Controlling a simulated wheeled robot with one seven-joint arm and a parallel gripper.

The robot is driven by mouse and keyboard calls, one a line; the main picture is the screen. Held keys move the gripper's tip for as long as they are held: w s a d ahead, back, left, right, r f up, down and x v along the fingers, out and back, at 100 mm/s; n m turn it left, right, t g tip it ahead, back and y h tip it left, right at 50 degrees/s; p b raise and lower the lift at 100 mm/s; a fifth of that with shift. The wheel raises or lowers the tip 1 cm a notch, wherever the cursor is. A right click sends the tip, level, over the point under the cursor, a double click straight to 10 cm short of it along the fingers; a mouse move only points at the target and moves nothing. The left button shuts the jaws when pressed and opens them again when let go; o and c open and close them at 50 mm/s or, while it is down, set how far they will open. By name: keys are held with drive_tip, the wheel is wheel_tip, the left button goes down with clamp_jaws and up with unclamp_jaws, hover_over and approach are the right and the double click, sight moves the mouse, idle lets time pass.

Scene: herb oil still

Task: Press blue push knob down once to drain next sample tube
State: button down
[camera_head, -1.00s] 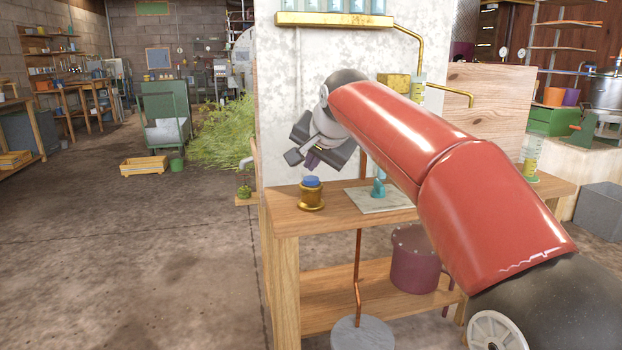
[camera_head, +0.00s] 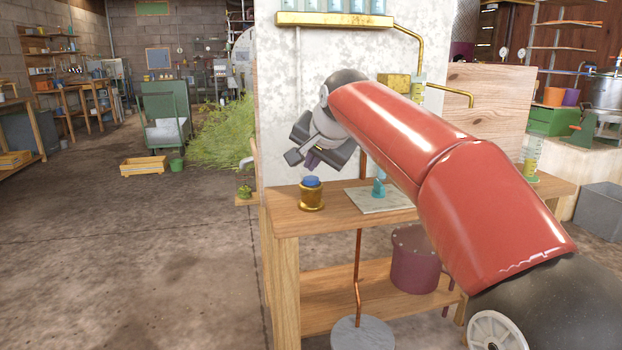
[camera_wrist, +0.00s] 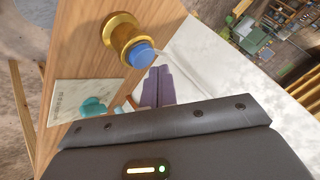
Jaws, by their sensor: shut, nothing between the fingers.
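The blue push knob (camera_head: 311,182) sits on top of a round brass base (camera_head: 311,198) at the left end of the wooden bench. In the wrist view the blue knob (camera_wrist: 140,55) and its brass collar (camera_wrist: 121,33) show just beyond the fingers. My gripper (camera_head: 312,163) is shut and empty, its purple fingers together, above the knob and apart from it. The fingers also show in the wrist view (camera_wrist: 157,82), beside and below the knob in the picture. Several sample tubes (camera_head: 334,5) stand in a brass rack at the top, cut off by the frame edge.
A teal fitting (camera_head: 379,186) stands on a pale plate (camera_head: 372,203) right of the knob. A pale metal wall panel (camera_head: 277,100) rises behind the bench top (camera_head: 345,222). A maroon pot (camera_head: 413,262) is on the lower shelf. Open floor lies left.

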sight(312, 180)
drive_tip(key=shift+f, duration=0.1)
drive_tip(key=shift+f, duration=0.35)
drive_tip(key=shift+f+b, duration=0.45)
drive_tip(key=shift+b, duration=0.05)
idle(0.7)
drive_tip(key=shift+r, duration=0.1)
drive_tip(key=shift+r+p, duration=0.8)
drive_tip(key=shift+p, duration=0.1)
wheel_tip(312, 180, up, 3)
drive_tip(key=p, duration=0.3)
drive_tip(key=shift+r+p, duration=0.5)
drive_tip(key=shift+r, duration=0.5)
